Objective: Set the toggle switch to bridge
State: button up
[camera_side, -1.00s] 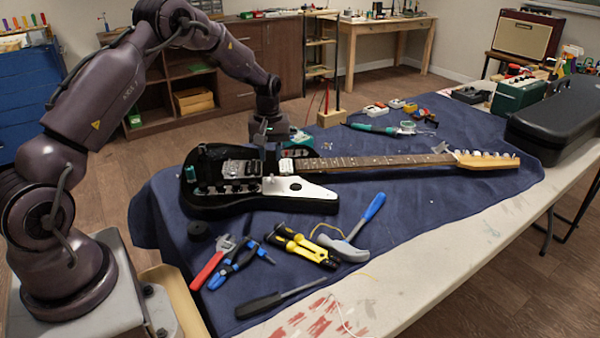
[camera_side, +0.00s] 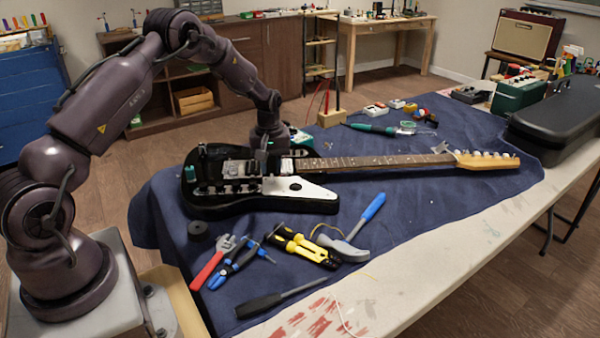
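The black electric guitar (camera_side: 225,206) with a white plate (camera_side: 315,193) lies face up on the blue cloth, its neck pointing right. My gripper (camera_side: 269,168) points down over the guitar body, between the pickups and the white plate. It is close to the surface, but I cannot tell whether it touches. Its fingers are too small and dark to tell whether they are open or shut. The toggle switch cannot be made out. A small dark round spot (camera_side: 295,186) shows on the white plate.
A black case (camera_side: 560,115) stands at right.

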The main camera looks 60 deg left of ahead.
jog(key=shift+f, duration=1.55)
jog(key=shift+r, duration=0.45)
dwell(0.3)
jog(key=c, duration=0.3)
